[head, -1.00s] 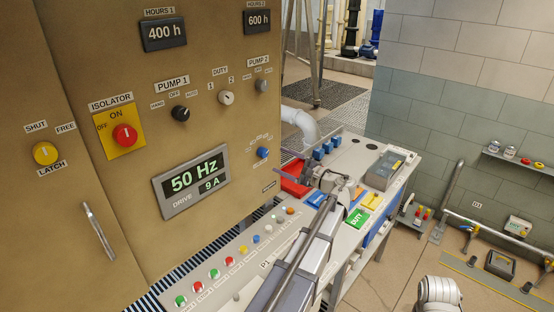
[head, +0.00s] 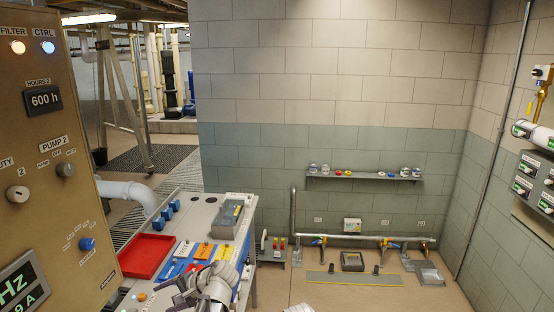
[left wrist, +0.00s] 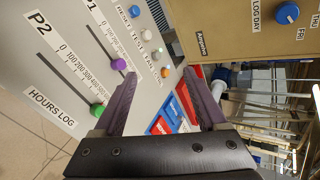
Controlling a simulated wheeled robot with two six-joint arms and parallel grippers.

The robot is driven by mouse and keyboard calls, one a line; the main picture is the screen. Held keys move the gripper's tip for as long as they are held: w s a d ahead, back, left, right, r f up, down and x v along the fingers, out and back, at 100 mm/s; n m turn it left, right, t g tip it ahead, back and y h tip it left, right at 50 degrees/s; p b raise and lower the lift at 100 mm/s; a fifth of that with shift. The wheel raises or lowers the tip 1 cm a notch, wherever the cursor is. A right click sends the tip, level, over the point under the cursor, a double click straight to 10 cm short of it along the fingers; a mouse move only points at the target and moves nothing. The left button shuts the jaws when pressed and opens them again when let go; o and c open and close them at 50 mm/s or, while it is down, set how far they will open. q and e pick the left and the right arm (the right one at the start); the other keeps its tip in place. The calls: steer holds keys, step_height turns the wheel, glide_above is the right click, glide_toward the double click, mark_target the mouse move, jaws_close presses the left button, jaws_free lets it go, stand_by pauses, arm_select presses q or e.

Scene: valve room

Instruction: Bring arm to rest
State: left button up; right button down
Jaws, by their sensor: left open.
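My left gripper (left wrist: 160,82) is open and empty in the left wrist view, its two dark purple fingers apart above the sloping desk of the control console (left wrist: 60,20). Between and beyond the fingers are an orange button (left wrist: 165,72) and part of a red tray (left wrist: 184,98). In the head view my left gripper and wrist (head: 188,290) sit at the bottom, low over the console, near the red tray (head: 148,256); its fingertips are hard to make out there. My right gripper is in neither current view.
A tan control panel (head: 60,150) stands close on the left. A wall shelf (head: 365,178) and a pipe rail (head: 360,237) are farther right. Open floor (head: 270,295) lies right of the console.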

arm_select(q)
steer(key=s+d+f+h, duration=0.3)
steer(key=s+d, duration=0.2)
steer(key=d, duration=0.3)
steer(key=s+d+f+n+g+h, duration=0.1)
steer(key=s+d+f+h, duration=0.2)
steer(key=s+d, duration=0.3)
steer(key=s+d+f+g+h+b, duration=0.1)
steer(key=s+d+f+h, duration=0.2)
steer(key=d, duration=0.9)
steer(key=shift+s+f+h, duration=0.3)
steer(key=shift+s+f, duration=0.55)
steer(key=shift+s, duration=0.3)
